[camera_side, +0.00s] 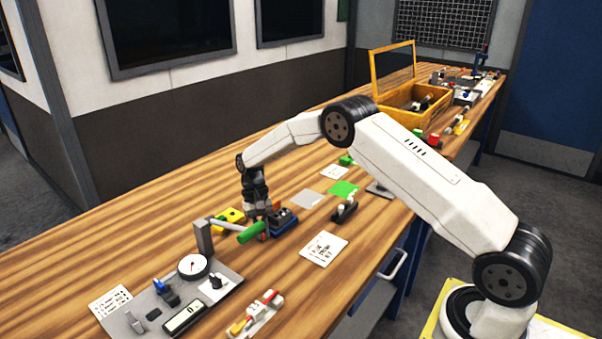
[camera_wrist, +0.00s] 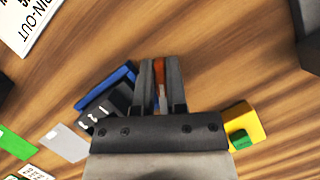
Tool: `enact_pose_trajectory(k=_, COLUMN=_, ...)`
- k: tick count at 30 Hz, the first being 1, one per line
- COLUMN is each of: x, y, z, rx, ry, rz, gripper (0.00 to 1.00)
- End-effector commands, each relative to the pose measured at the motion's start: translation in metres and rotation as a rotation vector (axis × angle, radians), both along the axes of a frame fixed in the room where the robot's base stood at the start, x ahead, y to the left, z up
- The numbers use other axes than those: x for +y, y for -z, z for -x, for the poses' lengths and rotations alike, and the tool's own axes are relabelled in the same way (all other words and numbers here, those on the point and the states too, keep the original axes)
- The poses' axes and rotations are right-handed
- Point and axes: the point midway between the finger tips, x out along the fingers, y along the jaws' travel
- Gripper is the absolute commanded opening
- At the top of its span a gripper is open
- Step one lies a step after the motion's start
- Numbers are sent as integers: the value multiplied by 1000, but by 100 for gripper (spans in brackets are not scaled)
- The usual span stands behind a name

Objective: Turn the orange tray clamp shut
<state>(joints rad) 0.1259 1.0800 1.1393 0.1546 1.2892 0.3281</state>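The orange tray clamp (camera_wrist: 160,72) shows as a narrow orange lever between my two fingers in the wrist view. My gripper (camera_wrist: 161,88) points down with its fingers close together, one on each side of the lever, and appears shut on it. The blue tray (camera_wrist: 124,73) with dark castings lies just left of the fingers in the wrist view. In the side view my gripper (camera_side: 263,220) is low at the left end of the blue tray (camera_side: 287,228). The clamp's base and pivot are mostly hidden by the fingers.
A yellow block with a green part (camera_wrist: 242,124) sits close right of my gripper in the wrist view. A green-ended bar on a post (camera_side: 250,233) stands near my gripper in the side view. A grey plate with a dial (camera_side: 226,277) lies nearer the camera. White cards lie around.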

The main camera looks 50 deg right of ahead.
Motion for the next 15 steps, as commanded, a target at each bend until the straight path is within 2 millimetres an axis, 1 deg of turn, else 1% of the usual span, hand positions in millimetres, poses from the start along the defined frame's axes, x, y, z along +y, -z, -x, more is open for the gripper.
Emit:
enact_pose_trajectory(k=5, x=0, y=0, z=0, rx=0, ry=9, rz=0, gripper=0)
enact_pose_trajectory(k=8, x=0, y=0, z=0, rx=1, ry=44, rz=-1, gripper=0)
enact_pose_trajectory(k=15, x=1, y=0, z=0, rx=2, ry=238, rz=-2, gripper=0)
